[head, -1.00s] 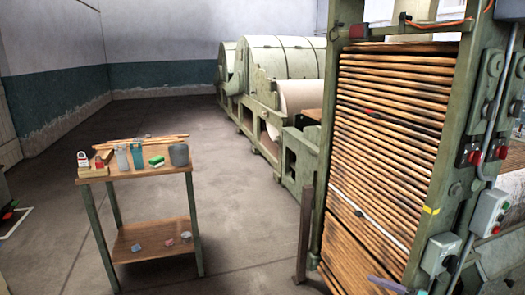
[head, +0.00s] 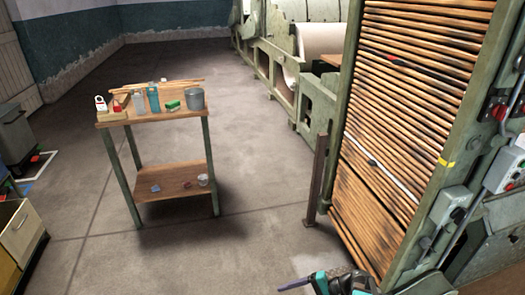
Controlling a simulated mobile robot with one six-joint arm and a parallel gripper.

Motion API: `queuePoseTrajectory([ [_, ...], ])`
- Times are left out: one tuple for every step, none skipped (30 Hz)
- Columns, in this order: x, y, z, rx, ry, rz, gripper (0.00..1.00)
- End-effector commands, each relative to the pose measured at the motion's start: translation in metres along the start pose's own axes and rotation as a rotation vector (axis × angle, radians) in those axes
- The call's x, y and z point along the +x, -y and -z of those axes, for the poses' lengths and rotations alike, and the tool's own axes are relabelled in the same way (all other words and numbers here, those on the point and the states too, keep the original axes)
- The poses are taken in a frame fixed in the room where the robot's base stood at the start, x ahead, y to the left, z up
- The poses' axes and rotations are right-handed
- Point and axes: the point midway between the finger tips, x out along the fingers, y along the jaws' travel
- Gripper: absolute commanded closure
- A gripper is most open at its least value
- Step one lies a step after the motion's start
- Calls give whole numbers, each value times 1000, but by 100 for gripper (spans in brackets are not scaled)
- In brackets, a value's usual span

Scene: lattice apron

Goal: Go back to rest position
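A dark and teal end of my arm shows at the bottom edge of the head view, right of centre. A thin purple-grey piece at its left end seems to be my gripper (head: 296,284). It is small and partly cut off, so I cannot tell whether its fingers are open or shut, and no held object can be made out. It is over the floor, in front of the lower part of the slatted lattice apron (head: 400,120).
A two-shelf wooden stand (head: 155,118) at left holds bottles, a green item (head: 173,105) and a grey cup (head: 195,98). Drawers (head: 20,235) stand at the left edge. A dark post (head: 318,180) rises beside the apron. The middle floor is clear.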

Motion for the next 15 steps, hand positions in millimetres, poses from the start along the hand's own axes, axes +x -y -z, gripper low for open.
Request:
queuePoseTrajectory([
  [15,-9,-11,-3,27,-44,27],
  [22,-16,-16,-5,41,-73,27],
  [32,-25,-24,-8,60,-111,27],
  [38,-32,-29,-11,72,-140,27],
  [44,-39,-34,-15,85,-170,27],
  [52,-49,-42,-19,103,-211,27],
  [58,-57,-48,-23,116,-243,27],
  [63,-65,-53,-28,129,-275,27],
  [69,-76,-61,-35,145,-320,27],
  [73,-85,-66,-40,157,-353,27],
  [77,-94,-72,-47,169,-389,27],
  [81,-106,-79,-57,185,-439,27],
  [83,-116,-85,-65,197,-477,27],
  [85,-126,-90,-75,207,-517,27],
  [85,-139,-96,-88,219,-568,27],
])
